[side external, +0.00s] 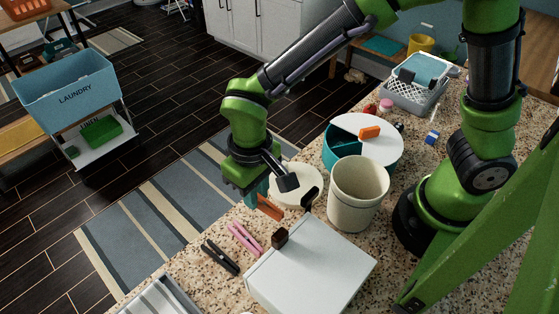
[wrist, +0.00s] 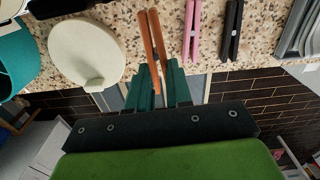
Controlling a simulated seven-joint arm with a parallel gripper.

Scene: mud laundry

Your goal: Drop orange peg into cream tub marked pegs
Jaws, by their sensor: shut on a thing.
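The orange peg (side external: 269,208) is held between the fingers of my gripper (side external: 256,192), near the counter's edge. I cannot tell whether it touches the counter. In the wrist view, the peg (wrist: 153,38) sticks out beyond the teal fingertips (wrist: 162,84), its two arms slightly spread. A tall cream tub (side external: 357,205) stands upright on the counter, to the right of my gripper in the side view. Its top is open, and no marking on it is readable. The tub's bottom inside is hidden.
A round cream lid-like disc (side external: 292,178) lies between my gripper and the tub. Pink peg (side external: 243,238) and black peg (side external: 220,257) lie near the edge. A white box (side external: 315,270) stands in front. A teal round container (side external: 343,142) with another orange piece (side external: 370,132) stands behind.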

